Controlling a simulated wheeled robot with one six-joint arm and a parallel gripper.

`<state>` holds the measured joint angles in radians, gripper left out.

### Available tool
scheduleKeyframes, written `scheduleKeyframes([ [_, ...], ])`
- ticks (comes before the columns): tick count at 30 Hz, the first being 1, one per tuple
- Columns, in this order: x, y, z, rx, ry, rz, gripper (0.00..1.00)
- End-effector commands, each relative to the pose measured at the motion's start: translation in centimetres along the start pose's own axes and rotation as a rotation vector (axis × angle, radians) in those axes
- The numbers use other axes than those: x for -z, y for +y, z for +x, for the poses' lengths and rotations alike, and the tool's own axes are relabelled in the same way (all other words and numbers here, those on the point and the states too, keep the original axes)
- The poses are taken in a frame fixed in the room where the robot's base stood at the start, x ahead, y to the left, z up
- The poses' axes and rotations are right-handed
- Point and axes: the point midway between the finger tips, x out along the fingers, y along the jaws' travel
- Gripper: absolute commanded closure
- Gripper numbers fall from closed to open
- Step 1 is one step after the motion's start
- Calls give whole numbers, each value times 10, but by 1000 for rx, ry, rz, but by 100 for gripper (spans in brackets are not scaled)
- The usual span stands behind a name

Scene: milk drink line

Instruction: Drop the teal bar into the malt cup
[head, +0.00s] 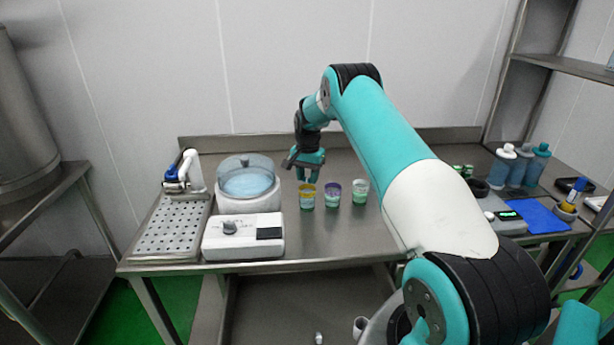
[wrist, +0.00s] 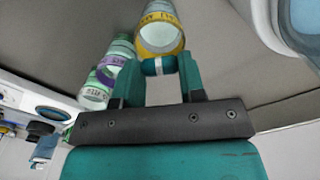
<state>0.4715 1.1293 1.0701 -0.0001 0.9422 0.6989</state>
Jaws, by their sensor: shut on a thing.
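My gripper (wrist: 157,68) is shut on a small bar (wrist: 158,66), which shows as a short pale and teal piece between the two fingertips in the wrist view. In the head view my gripper (head: 308,178) hangs just above the yellow-banded cup (head: 307,196). That cup (wrist: 160,28) lies just beyond the fingertips in the wrist view, with its open mouth beside the bar. A purple-banded cup (head: 332,193) and a white-banded cup (head: 360,191) stand to its right. The cups have printed labels, but I cannot read which one says malt.
A round-lidded machine (head: 248,182) and a white box with a knob (head: 243,238) stand left of the cups. A perforated tray (head: 170,232) is at the far left. Bottles (head: 521,165), a scale and a blue mat (head: 540,218) are at the right. The table front is clear.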

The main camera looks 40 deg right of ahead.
Motion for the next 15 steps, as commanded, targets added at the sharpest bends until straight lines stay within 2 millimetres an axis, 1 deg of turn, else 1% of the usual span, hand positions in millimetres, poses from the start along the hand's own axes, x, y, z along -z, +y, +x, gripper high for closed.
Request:
scheduleKeyframes([
  [4, 0, 0, 0, 0, 0, 0, 85],
  [5, 0, 0, 0, 0, 0, 0, 56],
  [6, 0, 0, 0, 0, 0, 0, 47],
  [8, 0, 0, 0, 0, 0, 0, 33],
  [15, 0, 0, 0, 0, 0, -1, 33],
])
